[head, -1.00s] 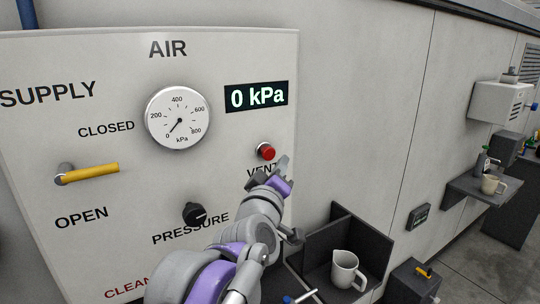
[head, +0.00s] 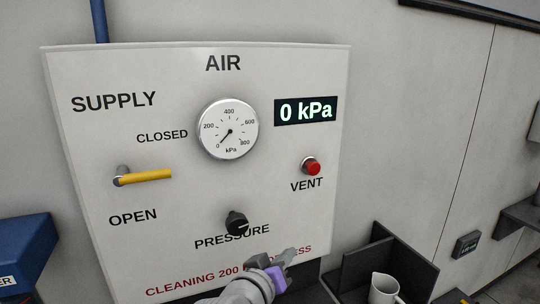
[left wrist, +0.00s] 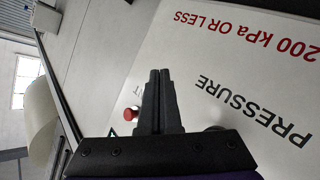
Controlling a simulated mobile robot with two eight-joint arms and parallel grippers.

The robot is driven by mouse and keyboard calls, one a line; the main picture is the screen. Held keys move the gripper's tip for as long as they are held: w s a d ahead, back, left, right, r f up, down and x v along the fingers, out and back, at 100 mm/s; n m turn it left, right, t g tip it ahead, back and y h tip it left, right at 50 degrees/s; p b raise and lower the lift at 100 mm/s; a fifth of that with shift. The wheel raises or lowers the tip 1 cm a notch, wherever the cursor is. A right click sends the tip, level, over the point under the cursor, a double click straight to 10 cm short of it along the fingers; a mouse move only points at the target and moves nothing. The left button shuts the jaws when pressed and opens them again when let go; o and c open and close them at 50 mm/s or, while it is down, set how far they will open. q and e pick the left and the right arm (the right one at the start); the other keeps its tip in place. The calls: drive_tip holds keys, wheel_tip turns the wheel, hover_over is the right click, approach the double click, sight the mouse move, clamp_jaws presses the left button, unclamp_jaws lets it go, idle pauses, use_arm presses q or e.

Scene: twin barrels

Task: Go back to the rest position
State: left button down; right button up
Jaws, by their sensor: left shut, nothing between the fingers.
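My left gripper (head: 283,262) is at the bottom of the head view, in front of the lower edge of the air panel (head: 90,220). It is shut and empty. In the left wrist view its fingers (left wrist: 159,78) are together, with the panel behind them. The yellow supply handle (head: 146,175) points sideways to the right. The red vent button (head: 313,168) and black pressure knob (head: 237,223) are clear of the gripper. The dial (head: 228,129) and the display (head: 306,111) read 0 kPa. My right gripper is not in view.
A light mug (head: 385,288) stands by a dark open-topped holder (head: 410,262) at the lower right. A blue box (head: 25,250) is at the left edge. A small dark device (head: 466,246) is on the wall to the right. The space before the upper panel is clear.

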use_arm(q)
drive_tip(key=s+a+f+g+y, duration=0.3)
drive_tip(key=s+a+f, duration=0.7)
drive_tip(key=f, duration=0.3)
drive_tip(key=s+a+f+g+y+p, duration=0.1)
drive_tip(key=s+a+f+g+y, duration=0.3)
drive_tip(key=s+a+f, duration=0.7)
wheel_tip(320, 180, down, 3)
drive_tip(key=shift+a+m+g, duration=0.3)
drive_tip(key=shift+a+m, duration=0.1)
drive_tip(key=shift+a, duration=0.4)
